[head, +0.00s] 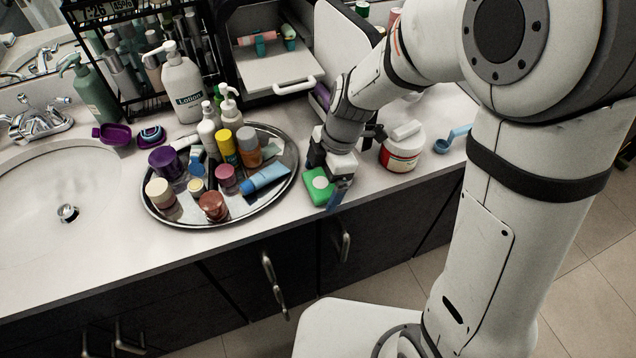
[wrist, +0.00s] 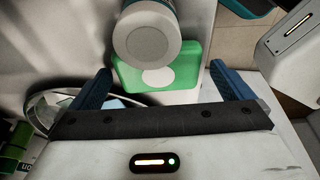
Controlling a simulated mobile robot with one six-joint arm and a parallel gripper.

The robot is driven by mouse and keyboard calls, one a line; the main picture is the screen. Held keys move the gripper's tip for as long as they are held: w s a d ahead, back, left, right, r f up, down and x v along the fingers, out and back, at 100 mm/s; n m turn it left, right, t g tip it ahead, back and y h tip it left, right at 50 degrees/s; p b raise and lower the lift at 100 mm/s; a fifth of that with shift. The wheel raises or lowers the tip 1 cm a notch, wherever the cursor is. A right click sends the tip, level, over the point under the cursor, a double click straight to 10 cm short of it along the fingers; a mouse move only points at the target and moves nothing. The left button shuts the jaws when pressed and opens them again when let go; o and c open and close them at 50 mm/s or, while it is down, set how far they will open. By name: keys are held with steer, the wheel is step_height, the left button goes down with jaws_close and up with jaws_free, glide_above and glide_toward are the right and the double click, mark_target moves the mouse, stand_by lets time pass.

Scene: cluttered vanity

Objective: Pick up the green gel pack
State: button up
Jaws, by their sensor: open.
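The green gel pack (head: 319,187) lies on the white counter near its front edge, just right of the round tray. It is a flat green piece with a white round spot. My gripper (head: 338,178) is low over the counter at the pack, partly hiding its right side in the head view. In the wrist view, the green gel pack (wrist: 188,68) lies ahead, between the lines of the two blue fingers of my open gripper (wrist: 160,78). A round grey-white cylindrical end (wrist: 147,38) covers part of the pack there. I cannot tell whether the fingers touch the pack.
A round metal tray (head: 222,222) crowded with bottles, jars and a blue tube stands left of the pack. A white jar with a red label (head: 402,155) stands to the right, with a blue scoop (head: 452,138) beyond it. An open cabinet (head: 275,72) stands behind.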

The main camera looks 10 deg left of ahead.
steer(key=shift+c, duration=0.2)
steer(key=c, duration=1)
steer(key=shift+o, duration=0.2)
